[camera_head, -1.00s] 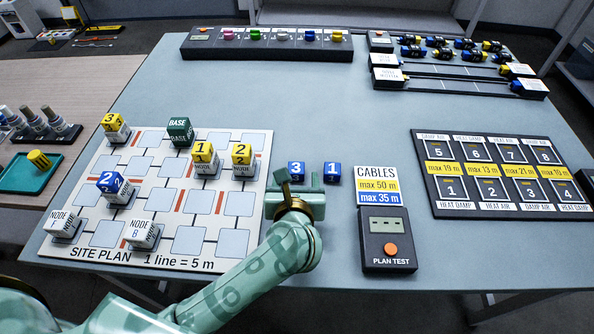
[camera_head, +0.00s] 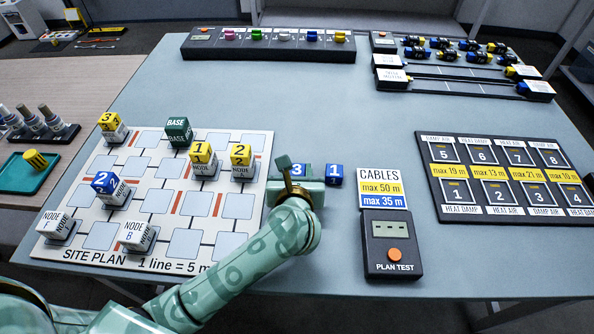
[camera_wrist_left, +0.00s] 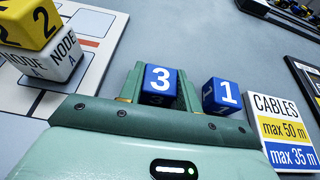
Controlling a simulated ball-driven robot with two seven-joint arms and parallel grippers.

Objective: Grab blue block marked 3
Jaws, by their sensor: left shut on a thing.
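The blue block marked 3 (camera_wrist_left: 160,81) sits between the two fingers of my left gripper (camera_wrist_left: 160,92) in the left wrist view. The fingers are shut on it, one on each side, and its number faces up. In the head view the left gripper (camera_head: 298,178) partly covers the block (camera_head: 301,170), whose number shows just beyond the hand. The blue block marked 1 (camera_head: 334,174) stands on the table just right of the gripper, and it also shows in the left wrist view (camera_wrist_left: 221,96). My right gripper is not in view.
The site plan board (camera_head: 75,170) with several node blocks lies left of the gripper. The cables card (camera_head: 379,188) and plan test box (camera_head: 391,245) are at right. A black panel of numbered slots (camera_head: 437,207) lies farther right. The table's middle beyond the blocks is clear.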

